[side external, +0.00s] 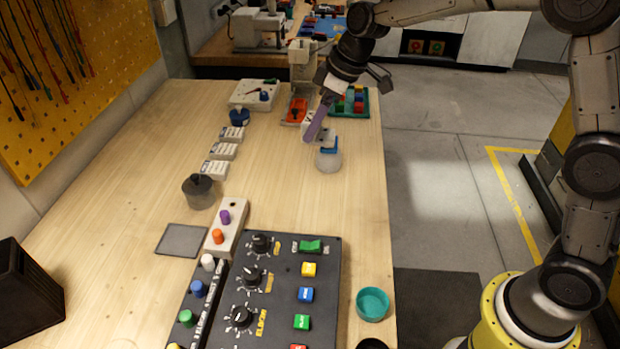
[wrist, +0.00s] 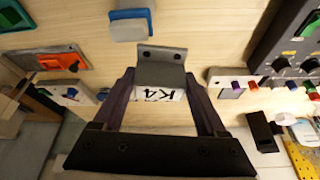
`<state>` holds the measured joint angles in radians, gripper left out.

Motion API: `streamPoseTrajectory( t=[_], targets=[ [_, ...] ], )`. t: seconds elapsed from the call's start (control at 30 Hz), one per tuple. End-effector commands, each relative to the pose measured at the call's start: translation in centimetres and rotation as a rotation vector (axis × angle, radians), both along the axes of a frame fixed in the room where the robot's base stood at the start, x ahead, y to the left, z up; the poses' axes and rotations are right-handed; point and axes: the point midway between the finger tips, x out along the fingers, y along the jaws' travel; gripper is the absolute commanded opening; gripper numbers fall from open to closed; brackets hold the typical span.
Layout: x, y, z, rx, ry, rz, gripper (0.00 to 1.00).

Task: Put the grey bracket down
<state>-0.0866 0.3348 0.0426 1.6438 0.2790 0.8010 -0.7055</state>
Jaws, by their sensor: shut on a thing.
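The grey bracket (wrist: 162,72) is between the two purple fingers of my gripper (wrist: 160,82) in the wrist view. Its grey plate shows two holes, and a white face below carries the label "K4". My gripper is shut on it. In the side external view my gripper (side external: 312,136) points down over the far right part of the bench. There a purple finger hides much of the bracket, and I cannot tell whether the bracket touches the wood.
White labelled boxes (side external: 222,151) stand to the left. The black control panel (side external: 275,290) fills the near bench.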

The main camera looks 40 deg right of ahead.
Motion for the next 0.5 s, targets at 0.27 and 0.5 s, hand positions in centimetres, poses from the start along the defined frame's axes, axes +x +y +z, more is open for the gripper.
streamPoseTrajectory(
  t=[0.27,0.5],
  targets=[
    [-10.3,1.0,0.4,0.001,-0.006,0.082,0.18],
    [-17.6,1.4,0.8,0.001,-0.005,0.131,0.18]
  ],
)
